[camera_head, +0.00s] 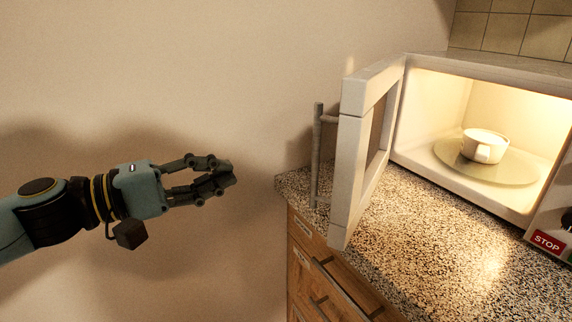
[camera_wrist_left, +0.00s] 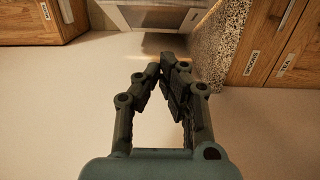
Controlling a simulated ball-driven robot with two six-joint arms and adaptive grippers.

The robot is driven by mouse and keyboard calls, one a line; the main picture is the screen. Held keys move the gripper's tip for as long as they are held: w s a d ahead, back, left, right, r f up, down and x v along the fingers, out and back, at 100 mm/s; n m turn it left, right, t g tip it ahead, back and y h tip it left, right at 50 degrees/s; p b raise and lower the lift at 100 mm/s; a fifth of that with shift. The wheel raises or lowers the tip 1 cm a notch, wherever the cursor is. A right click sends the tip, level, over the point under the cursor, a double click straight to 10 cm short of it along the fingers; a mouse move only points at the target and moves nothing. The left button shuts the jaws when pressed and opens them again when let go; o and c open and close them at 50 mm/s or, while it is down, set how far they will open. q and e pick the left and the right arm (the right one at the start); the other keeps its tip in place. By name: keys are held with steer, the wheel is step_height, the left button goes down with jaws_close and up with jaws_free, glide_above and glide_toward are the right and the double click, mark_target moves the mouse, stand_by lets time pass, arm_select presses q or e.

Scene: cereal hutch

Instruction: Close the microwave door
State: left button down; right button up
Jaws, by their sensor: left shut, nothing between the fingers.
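The white microwave (camera_head: 425,60) stands on the counter at the right of the head view, with its inside lit. Its door (camera_head: 352,150) is hinged at the left of the opening and stands wide open, swung out toward me. A grey bar handle (camera_head: 317,155) is on the door's left, outer side. My left gripper (camera_head: 228,174) is shut and empty, to the left of the handle and apart from it. It also shows shut in the left wrist view (camera_wrist_left: 172,62). My right gripper is not in view.
A white cup (camera_head: 485,146) stands on the glass turntable (camera_head: 450,160) inside the microwave. The speckled counter (camera_head: 430,240) has wooden drawers (camera_head: 330,275) with bar handles below. A red STOP button (camera_head: 547,242) is at the right. Free room lies around my left gripper.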

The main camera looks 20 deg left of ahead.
arm_select(q)
steer(key=w+d+p, duration=0.4)
steer(key=w+d, duration=0.1)
steer(key=d, duration=0.4)
steer(key=shift+w, duration=0.35)
